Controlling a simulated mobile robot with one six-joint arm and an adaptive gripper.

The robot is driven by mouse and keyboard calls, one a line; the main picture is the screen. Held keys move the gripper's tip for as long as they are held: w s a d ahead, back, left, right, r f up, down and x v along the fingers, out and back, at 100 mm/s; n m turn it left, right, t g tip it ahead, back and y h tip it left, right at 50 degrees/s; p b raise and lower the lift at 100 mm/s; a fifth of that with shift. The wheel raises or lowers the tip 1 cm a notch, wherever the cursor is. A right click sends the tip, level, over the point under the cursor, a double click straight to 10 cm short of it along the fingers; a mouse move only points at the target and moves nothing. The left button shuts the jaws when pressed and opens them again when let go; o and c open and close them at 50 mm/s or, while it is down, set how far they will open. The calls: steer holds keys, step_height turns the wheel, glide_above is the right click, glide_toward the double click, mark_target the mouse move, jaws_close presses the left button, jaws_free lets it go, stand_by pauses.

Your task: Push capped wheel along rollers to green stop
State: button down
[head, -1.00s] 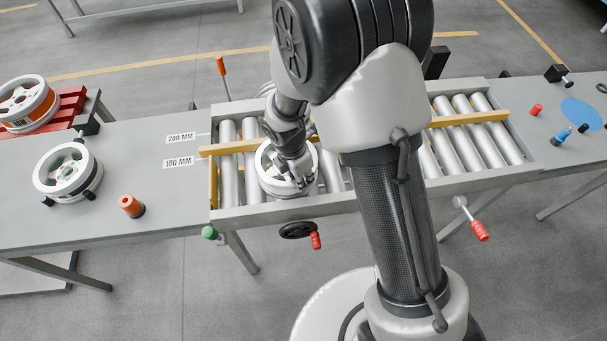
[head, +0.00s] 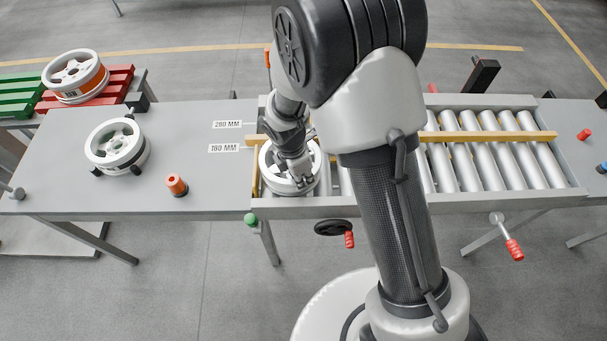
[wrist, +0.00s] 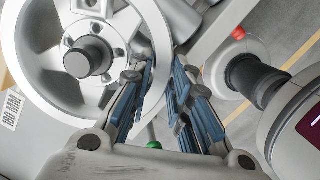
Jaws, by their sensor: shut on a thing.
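The capped wheel (head: 275,176), white with open spokes, lies flat at the left end of the roller track. In the wrist view its dark round cap (wrist: 88,57) sits at the hub. My gripper (head: 303,182) points down at the wheel's right side. In the wrist view its blue-padded fingers (wrist: 164,82) are shut on the rim. The green stop knob (head: 250,219) is at the track's front left corner and also shows in the wrist view (wrist: 154,145). The wheel is close to the wooden end bar (head: 255,170); I cannot tell whether they touch.
Bare rollers (head: 490,150) lie right of my arm, with a wooden rail (head: 490,137) along them. A handwheel (head: 333,228) juts out in front.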

steer(key=shift+a, duration=0.65)
steer(key=c, duration=1.4)
jaws_free()
steer(key=shift+a, duration=0.1)
step_height(320, 180, up, 12)
steer(key=a, duration=0.1)
steer(key=shift+s+a, duration=0.25)
steer(key=shift+s, duration=0.2)
